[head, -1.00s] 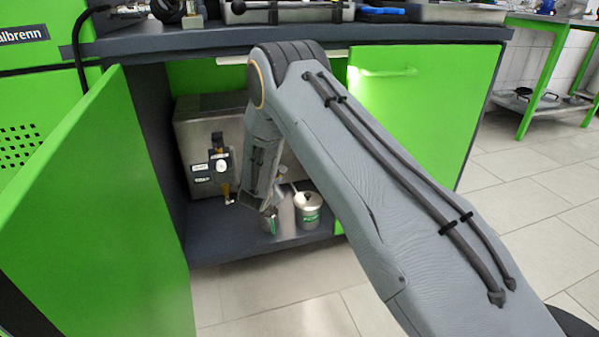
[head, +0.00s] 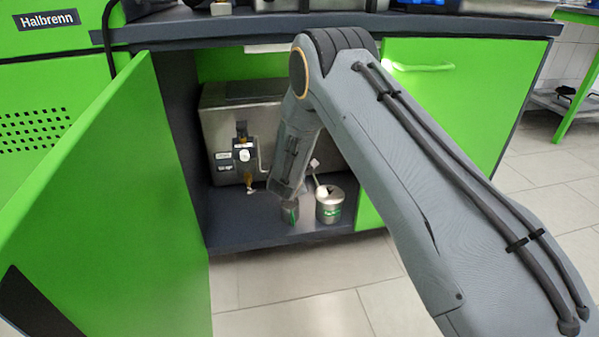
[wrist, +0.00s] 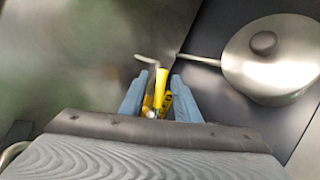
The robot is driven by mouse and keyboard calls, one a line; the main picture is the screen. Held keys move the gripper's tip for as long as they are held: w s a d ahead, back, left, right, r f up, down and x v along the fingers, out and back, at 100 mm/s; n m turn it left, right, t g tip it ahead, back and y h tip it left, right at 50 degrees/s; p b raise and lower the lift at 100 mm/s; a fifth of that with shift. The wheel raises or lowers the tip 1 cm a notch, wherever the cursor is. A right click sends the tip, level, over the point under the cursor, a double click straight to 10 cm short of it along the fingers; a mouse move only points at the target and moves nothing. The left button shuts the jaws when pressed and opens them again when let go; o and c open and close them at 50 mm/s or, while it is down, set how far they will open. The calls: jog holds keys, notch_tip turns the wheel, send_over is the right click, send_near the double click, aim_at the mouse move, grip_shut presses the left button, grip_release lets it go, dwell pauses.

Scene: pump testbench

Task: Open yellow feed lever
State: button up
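The yellow feed lever (wrist: 161,82) shows in the wrist view as a narrow yellow bar between the two blue-grey fingers of my gripper (wrist: 159,77). The fingers stand apart, one on each side of it, with a small gap visible. More yellow and dark parts lie deeper between the fingers, partly hidden. A bent metal rod (wrist: 146,59) shows just beyond the fingertips. In the head view my forearm reaches down into the open cabinet. My gripper and the lever cannot be made out there.
A lidded steel pot (wrist: 275,60) lies close on the right. The head view shows a steel box (head: 215,110) with a gauge unit (head: 244,153), a can (head: 329,207) on the cabinet floor, and the open green door (head: 120,200) on the left.

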jog(key=p+v, duration=0.3)
jog(key=v, duration=0.4)
jog(key=shift+s+r, duration=0.2)
jog(key=shift+s, duration=0.15)
